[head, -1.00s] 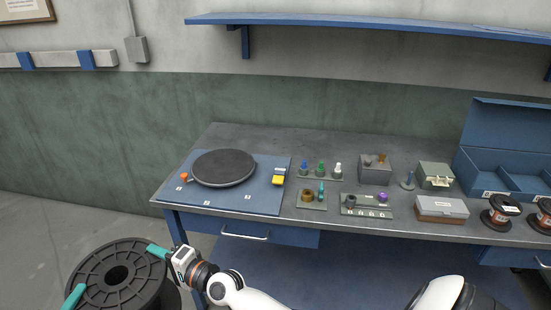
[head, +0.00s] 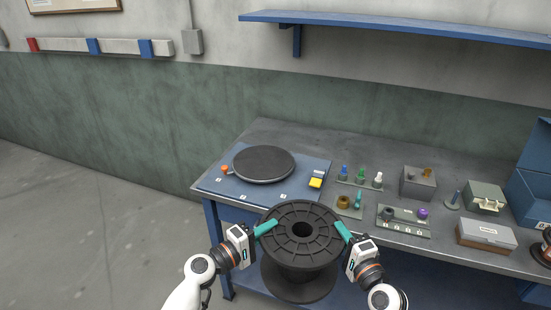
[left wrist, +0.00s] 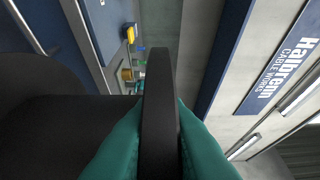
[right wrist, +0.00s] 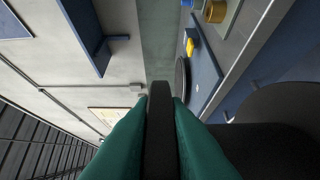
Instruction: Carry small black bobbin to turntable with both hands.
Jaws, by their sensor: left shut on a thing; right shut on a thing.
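The black bobbin (head: 286,219) is upright in front of the bench, held at its top flange from both sides. My left gripper (head: 265,228) is shut on the left of the flange. My right gripper (head: 343,232) is shut on its right. The flange edge (left wrist: 161,110) shows between the teal fingers in the left wrist view, and the flange also shows gripped in the right wrist view (right wrist: 160,130). The turntable (head: 264,163), a dark round disc, lies on a blue mat (head: 217,183) at the bench's left end, beyond and left of the bobbin. It is empty.
An orange knob (head: 224,169) and a yellow block (head: 315,183) flank the turntable. A blue shelf (head: 400,25) hangs above. Open floor lies left of the bench.

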